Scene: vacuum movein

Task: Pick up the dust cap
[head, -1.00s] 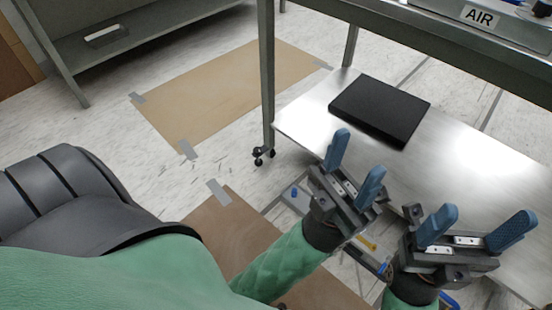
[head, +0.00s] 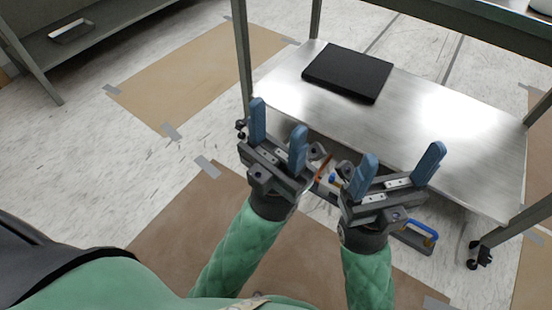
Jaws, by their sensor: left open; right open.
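I cannot make out a dust cap in the head view. My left gripper (head: 277,132) is open and empty, its two blue fingers pointing up and away in front of the steel cart. My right gripper (head: 400,165) is open and empty beside it on the right. Small coloured items show low behind and between the grippers, with a blue handle (head: 420,229) at the right. They are partly hidden by my grippers and too small to name.
A steel cart's lower shelf (head: 440,128) lies ahead, with a flat black slab (head: 347,73) on it. A caster (head: 480,255) stands at right. Brown sheets are taped to the floor, one at far left (head: 200,75). Another steel shelf (head: 110,40) is at upper left.

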